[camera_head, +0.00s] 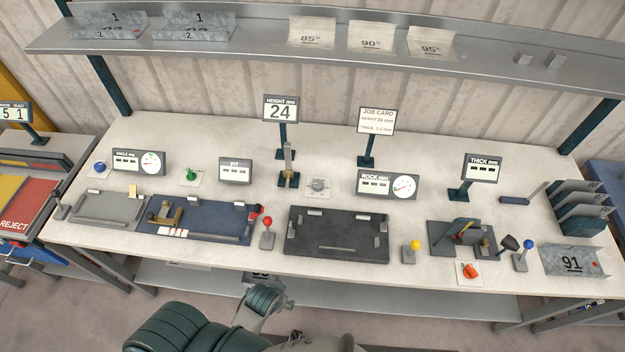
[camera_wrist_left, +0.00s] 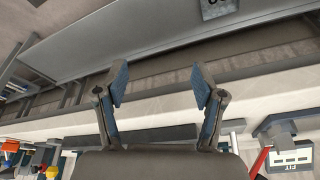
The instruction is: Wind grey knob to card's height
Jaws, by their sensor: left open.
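The grey knob (camera_head: 318,185) sits on a white plate on the bench, just right of the height post (camera_head: 288,165). The height display (camera_head: 280,109) above it reads 24. The job card (camera_head: 376,121) stands to the right and gives a height in the thirties; its last digit is too small to read surely. My left gripper (camera_wrist_left: 160,84) is open and empty in the left wrist view, its two fingers apart. In the head view my left arm is at the bottom, in front of the bench and well away from the knob. My right gripper is not in view.
The rock display (camera_head: 387,185) stands right of the knob and the fit display (camera_head: 235,171) left. A dark tray (camera_head: 337,246) and a red-topped lever (camera_head: 267,233) lie between the knob and the front edge. A shelf (camera_head: 270,44) runs along the wall.

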